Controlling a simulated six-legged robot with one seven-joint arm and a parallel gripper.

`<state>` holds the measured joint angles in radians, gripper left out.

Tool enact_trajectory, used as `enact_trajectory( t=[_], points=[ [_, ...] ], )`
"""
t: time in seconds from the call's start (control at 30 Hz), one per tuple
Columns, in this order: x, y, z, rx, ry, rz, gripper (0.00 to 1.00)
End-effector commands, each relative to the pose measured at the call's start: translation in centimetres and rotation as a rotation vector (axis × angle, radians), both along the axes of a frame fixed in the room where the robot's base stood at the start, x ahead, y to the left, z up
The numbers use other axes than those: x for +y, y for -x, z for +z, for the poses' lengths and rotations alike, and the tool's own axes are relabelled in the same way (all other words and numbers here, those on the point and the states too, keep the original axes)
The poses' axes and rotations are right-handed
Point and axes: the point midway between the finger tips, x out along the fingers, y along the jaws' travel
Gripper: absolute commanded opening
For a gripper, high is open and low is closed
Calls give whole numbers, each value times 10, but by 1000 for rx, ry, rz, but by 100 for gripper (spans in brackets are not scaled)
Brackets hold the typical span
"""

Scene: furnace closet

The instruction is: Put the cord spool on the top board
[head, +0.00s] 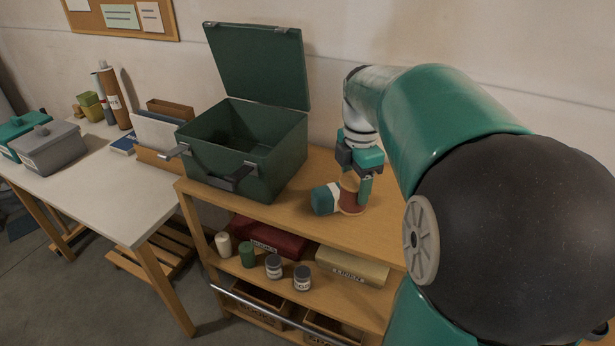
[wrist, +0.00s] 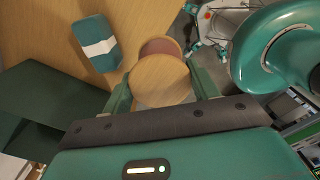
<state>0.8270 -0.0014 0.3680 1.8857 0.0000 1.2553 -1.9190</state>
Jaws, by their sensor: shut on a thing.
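The cord spool (head: 351,195), with reddish-brown cord and pale wooden ends, is held upright between the fingers of my gripper (head: 355,180). It is at the top board (head: 287,212) of the wooden shelf unit; I cannot tell whether its base touches the board. In the wrist view my gripper (wrist: 162,90) has a finger on each side of the spool (wrist: 160,78), with its round wooden end facing the camera. A teal box with a white band (head: 324,199) lies on the board just left of the spool; it also shows in the wrist view (wrist: 96,42).
An open green metal box (head: 262,170) stands on the left of the top board, lid raised. Below are jars (head: 273,266), a linen box (head: 350,268) and a red box (head: 268,236). A white table (head: 110,190) with containers stands left. The board's front middle is bare.

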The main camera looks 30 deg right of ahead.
Motion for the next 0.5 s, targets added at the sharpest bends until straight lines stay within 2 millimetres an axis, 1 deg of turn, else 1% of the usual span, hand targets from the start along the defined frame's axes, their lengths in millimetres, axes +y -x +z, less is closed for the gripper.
enact_trajectory(
  t=[0.27, 0.37, 0.5],
  points=[
    [-2, 6, -1, 0, 0, -1, 31],
    [-12, 8, -6, 2, -2, -4, 31],
    [-40, 8, -18, 2, -3, -5, 31]
  ],
)
